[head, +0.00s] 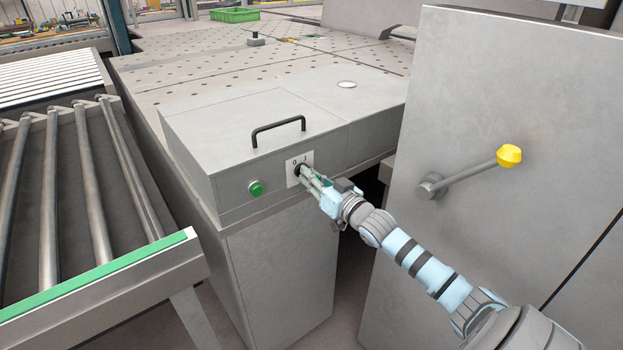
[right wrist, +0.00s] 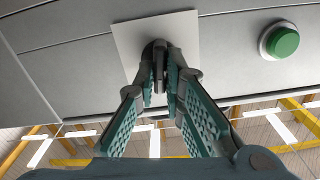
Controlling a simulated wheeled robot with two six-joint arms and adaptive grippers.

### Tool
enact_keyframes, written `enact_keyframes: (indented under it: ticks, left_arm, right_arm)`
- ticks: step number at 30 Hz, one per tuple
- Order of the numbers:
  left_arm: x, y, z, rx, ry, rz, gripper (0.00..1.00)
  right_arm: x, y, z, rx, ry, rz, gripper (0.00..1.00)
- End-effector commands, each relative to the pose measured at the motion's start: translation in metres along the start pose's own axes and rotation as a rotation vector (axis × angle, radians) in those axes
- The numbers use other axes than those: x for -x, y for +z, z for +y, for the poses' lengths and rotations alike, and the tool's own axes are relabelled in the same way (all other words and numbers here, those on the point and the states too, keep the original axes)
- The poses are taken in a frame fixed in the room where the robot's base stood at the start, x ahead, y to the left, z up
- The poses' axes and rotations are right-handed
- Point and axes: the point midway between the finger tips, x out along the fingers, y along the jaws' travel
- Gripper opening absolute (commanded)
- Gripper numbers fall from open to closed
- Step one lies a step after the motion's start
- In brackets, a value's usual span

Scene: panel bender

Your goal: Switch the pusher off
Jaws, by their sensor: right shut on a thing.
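A dark rotary switch knob (right wrist: 157,50) sits on a white plate (head: 292,180) on the front face of the grey control box (head: 240,145). The plate carries small 0 and 1 marks above the knob. My right gripper (head: 306,174) reaches the plate from the lower right, and its fingers are shut on the knob. In the right wrist view my fingertips (right wrist: 160,72) close around the knob from both sides. The fingers hide much of the knob, so I cannot tell which mark it points to. My left gripper is not in view.
A green push button (head: 256,188) is left of the plate. A black handle (head: 278,130) tops the box. A grey panel with a yellow-knobbed lever (head: 509,155) stands close on the right. A roller conveyor (head: 90,180) is at left.

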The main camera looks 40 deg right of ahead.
Motion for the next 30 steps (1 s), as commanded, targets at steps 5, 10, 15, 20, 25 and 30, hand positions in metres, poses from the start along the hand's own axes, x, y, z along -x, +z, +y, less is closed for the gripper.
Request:
enact_keyframes:
  ticks: [5, 10, 15, 20, 25, 30]
  left_arm:
    - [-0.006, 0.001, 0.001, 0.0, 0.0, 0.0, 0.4]
    - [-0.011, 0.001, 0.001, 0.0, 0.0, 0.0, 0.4]
    - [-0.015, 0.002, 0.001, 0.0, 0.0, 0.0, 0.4]
    - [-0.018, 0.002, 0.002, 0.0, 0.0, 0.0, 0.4]
    - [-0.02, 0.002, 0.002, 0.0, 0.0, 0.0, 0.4]
    - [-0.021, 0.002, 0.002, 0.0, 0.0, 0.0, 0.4]
  right_arm:
    - [0.0, 0.003, 0.0, 0.164, 0.001, -0.002, 0.0]
    - [0.0, 0.003, -0.001, 0.325, 0.001, -0.002, 0.0]
    - [0.0, 0.003, -0.001, 0.467, 0.001, -0.003, 0.0]
    - [0.0, 0.003, -0.001, 0.575, 0.001, -0.004, 0.0]
    - [0.0, 0.003, -0.001, 0.653, 0.001, -0.004, 0.0]
    - [0.0, 0.003, -0.002, 0.694, 0.001, -0.004, 0.0]
